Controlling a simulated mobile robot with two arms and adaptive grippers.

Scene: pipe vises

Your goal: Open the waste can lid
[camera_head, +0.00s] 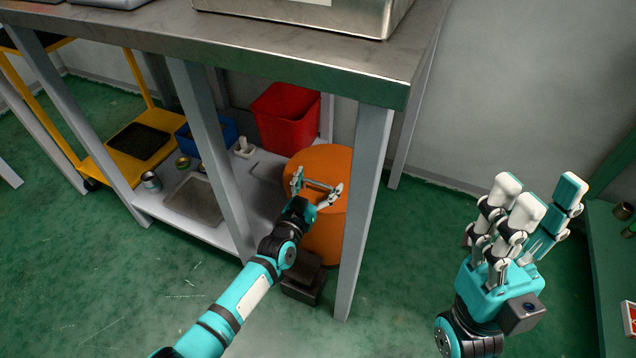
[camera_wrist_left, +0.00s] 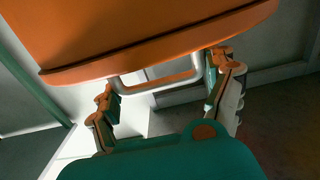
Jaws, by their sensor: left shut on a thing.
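The orange waste can (camera_head: 325,240) stands under the metal workbench, partly hidden behind a bench leg and my left arm. Its orange lid (camera_head: 325,160) fills the top of the left wrist view (camera_wrist_left: 150,30). A grey bar handle (camera_wrist_left: 160,86) sticks out from the lid's edge. Whether the lid is raised cannot be told clearly. My right gripper (camera_head: 532,200) is open and empty, fingers up, right of the bench.
A bench leg (camera_head: 362,220) stands close right of my left gripper, another (camera_head: 210,150) to its left. The lower shelf (camera_head: 160,212) holds small cans. A red bin (camera_head: 285,118) and blue bin (camera_head: 206,135) are behind. Green floor in front is clear.

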